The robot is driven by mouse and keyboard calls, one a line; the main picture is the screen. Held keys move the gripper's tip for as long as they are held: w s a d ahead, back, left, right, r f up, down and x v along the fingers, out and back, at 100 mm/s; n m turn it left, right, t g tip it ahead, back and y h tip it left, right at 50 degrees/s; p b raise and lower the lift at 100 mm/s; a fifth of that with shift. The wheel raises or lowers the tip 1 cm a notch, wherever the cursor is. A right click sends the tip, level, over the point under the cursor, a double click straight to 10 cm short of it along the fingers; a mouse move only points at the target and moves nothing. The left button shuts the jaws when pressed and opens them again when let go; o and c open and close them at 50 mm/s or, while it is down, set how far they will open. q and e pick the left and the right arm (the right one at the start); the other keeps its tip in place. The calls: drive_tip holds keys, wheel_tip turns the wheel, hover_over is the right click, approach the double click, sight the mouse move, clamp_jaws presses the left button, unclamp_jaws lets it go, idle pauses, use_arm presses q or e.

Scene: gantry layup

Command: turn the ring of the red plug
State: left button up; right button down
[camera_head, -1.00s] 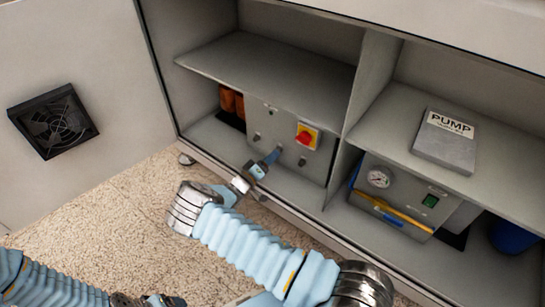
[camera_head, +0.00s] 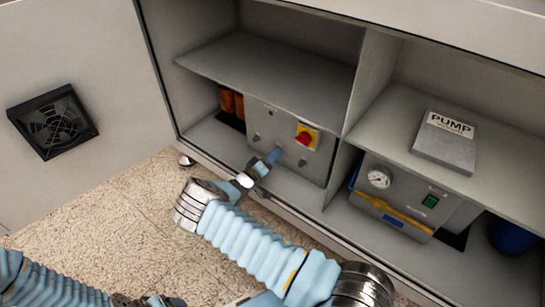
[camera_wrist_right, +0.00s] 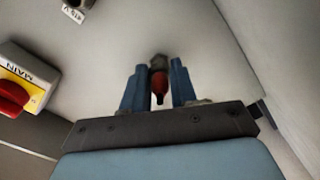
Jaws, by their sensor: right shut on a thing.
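The red plug (camera_wrist_right: 159,86) shows in the right wrist view, pointing towards the camera from a pale panel. Its grey metal ring (camera_wrist_right: 158,63) is behind the red part, at the fingertips. My right gripper (camera_wrist_right: 157,78) has one blue finger on each side of the plug and is shut on it at the ring. In the head view my right gripper (camera_head: 274,155) reaches the front of the grey box (camera_head: 257,117), and its fingers hide the plug. My left gripper (camera_head: 148,301) is at the bottom edge, partly cut off, its jaws unclear.
A red main switch on a yellow plate (camera_head: 306,137) is right of the gripper on the same box. A shelf (camera_head: 270,72) hangs above, and a divider (camera_head: 352,115) stands to the right. The pump unit (camera_head: 405,205) is beyond it.

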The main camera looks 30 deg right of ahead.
drive_tip(key=n, duration=0.5)
drive_tip(key=shift+b, duration=0.3)
drive_tip(key=n, duration=1.7)
drive_tip(key=shift+r+n, duration=0.1)
drive_tip(key=shift+n, duration=0.2)
drive_tip(key=c, duration=0.9)
unclamp_jaws()
drive_tip(key=shift+o, duration=0.2)
